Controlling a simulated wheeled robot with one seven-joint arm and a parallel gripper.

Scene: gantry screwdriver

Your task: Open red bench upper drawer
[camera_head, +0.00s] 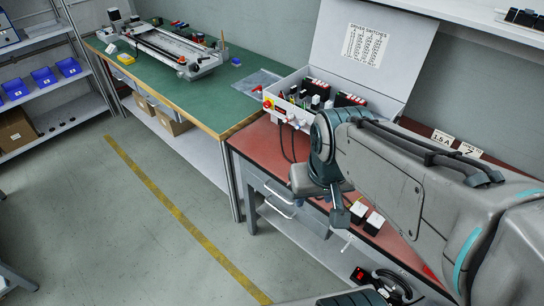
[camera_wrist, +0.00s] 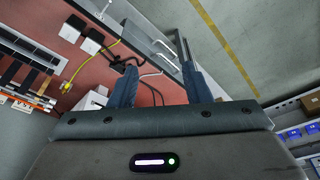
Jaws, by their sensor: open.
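The red bench (camera_head: 262,142) has a red top and grey drawer fronts on its side. The upper drawer (camera_head: 256,181) looks shut, with a pale bar handle (camera_head: 280,193); a second handle (camera_head: 280,211) sits below it. My gripper (camera_head: 345,213) hangs at the bench's front side, right of the handles in the head view. In the wrist view, my gripper (camera_wrist: 157,53) has its two fingers apart, with nothing held. Whether a finger touches a handle cannot be told.
Black-and-white switch boxes (camera_head: 374,222) stand on the bench top near my gripper. An open driver-switch case (camera_head: 284,99) is behind. The green bench (camera_head: 180,92) adjoins at left. The floor (camera_head: 110,210) in front is clear, with a yellow line. Part of the bench is hidden by my arm.

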